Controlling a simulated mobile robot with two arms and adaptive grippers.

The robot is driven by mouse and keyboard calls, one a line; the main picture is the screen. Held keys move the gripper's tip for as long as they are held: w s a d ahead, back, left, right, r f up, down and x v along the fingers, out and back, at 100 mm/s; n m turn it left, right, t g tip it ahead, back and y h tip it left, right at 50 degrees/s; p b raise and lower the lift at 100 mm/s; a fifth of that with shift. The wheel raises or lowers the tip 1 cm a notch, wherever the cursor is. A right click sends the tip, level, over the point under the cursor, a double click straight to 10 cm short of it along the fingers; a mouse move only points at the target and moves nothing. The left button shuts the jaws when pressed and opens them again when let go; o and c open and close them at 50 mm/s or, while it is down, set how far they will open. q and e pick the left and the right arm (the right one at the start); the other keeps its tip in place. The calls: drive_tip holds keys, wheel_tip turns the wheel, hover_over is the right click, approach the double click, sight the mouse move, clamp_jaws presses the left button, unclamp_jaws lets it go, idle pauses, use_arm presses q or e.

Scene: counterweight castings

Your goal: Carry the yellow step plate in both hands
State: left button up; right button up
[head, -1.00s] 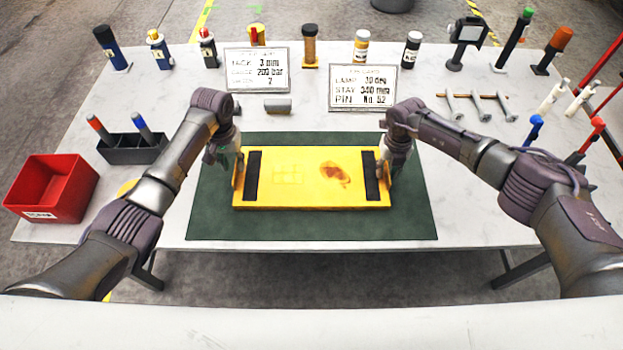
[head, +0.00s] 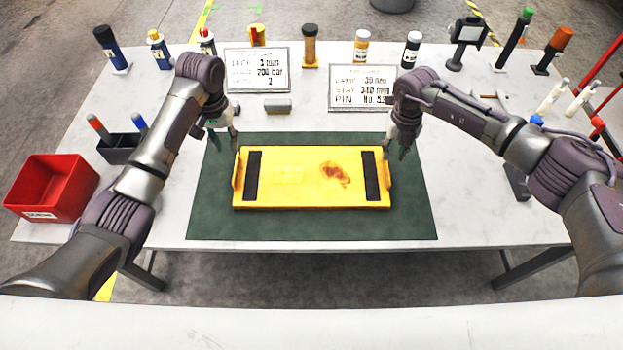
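The yellow step plate (head: 310,190) lies flat on the dark green mat (head: 310,226). It has a black strip near each end, an upright yellow lug at each end, and a reddish-brown stain right of its middle. My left gripper (head: 223,142) is above and just outside the plate's left end, with its fingers apart and nothing between them. My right gripper (head: 399,148) is above and just outside the right end, its fingers also apart and empty. Neither gripper appears to touch the plate.
Two printed signs (head: 257,70) (head: 362,88) stand behind the mat, with a small grey block (head: 277,106) nearby. A red bin (head: 52,188) and a dark holder (head: 120,150) are at left. Bottles and tools line the back. The table's front edge is clear.

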wheel_tip(320, 180, up, 4)
drive_tip(key=shift+f, duration=0.1)
idle(0.5)
